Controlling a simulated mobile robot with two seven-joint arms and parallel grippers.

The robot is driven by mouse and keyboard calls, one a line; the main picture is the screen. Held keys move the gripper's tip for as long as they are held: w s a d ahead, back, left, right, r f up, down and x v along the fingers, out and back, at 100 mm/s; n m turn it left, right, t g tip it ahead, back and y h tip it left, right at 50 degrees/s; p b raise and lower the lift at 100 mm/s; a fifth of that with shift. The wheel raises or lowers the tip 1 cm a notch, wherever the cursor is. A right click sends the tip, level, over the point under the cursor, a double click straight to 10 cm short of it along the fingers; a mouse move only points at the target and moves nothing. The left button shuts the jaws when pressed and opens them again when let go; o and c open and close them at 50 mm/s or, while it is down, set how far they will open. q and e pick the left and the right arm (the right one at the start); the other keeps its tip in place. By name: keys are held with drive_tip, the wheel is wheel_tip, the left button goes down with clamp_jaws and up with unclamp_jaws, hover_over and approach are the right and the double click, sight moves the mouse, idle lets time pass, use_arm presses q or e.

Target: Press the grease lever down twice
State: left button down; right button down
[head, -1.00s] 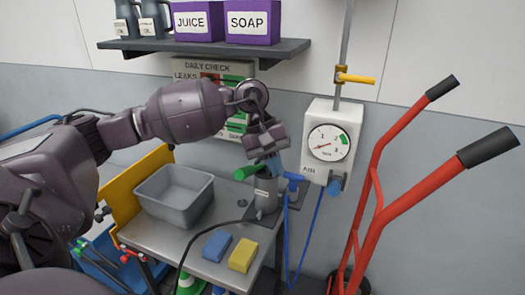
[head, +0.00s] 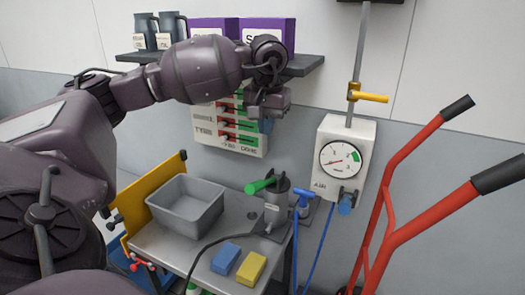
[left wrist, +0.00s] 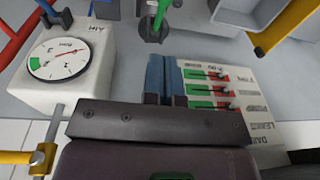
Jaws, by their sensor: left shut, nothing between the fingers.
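The grease lever has a green handle (head: 260,185) that sticks out to the left from the top of a grey pump (head: 275,208) on the bench. The handle is nearly level, its free end slightly lower. My left gripper (head: 265,124) is shut and empty. It hangs above the lever, apart from it, in front of the check board. Its blue fingertips (left wrist: 165,78) are together in the left wrist view, where the green handle (left wrist: 160,14) shows at the top edge. My right gripper is not in view.
A grey bin (head: 186,203), a blue block (head: 225,259) and a yellow block (head: 251,268) are on the bench. The check board (head: 228,130) and air gauge box (head: 342,162) are on the wall. Red hand-truck handles (head: 410,185) stand at right. A shelf (head: 300,65) is above.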

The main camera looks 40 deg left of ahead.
use_arm(q)
drive_tip(key=p, duration=0.1)
hover_over(260, 182)
drive_tip(key=w, duration=0.2)
drive_tip(key=f, duration=0.9)
drive_tip(key=shift+s+d+f, duration=0.25)
drive_tip(key=shift+f, duration=0.1)
drive_tip(key=shift+s+a+f, duration=0.1)
drive_tip(key=shift+s+f, duration=0.5)
drive_tip(key=shift+f, duration=0.3)
drive_tip(key=shift+s+f+p, duration=0.3)
drive_tip(key=shift+f+p, duration=0.05)
drive_tip(key=shift+f, duration=0.4)
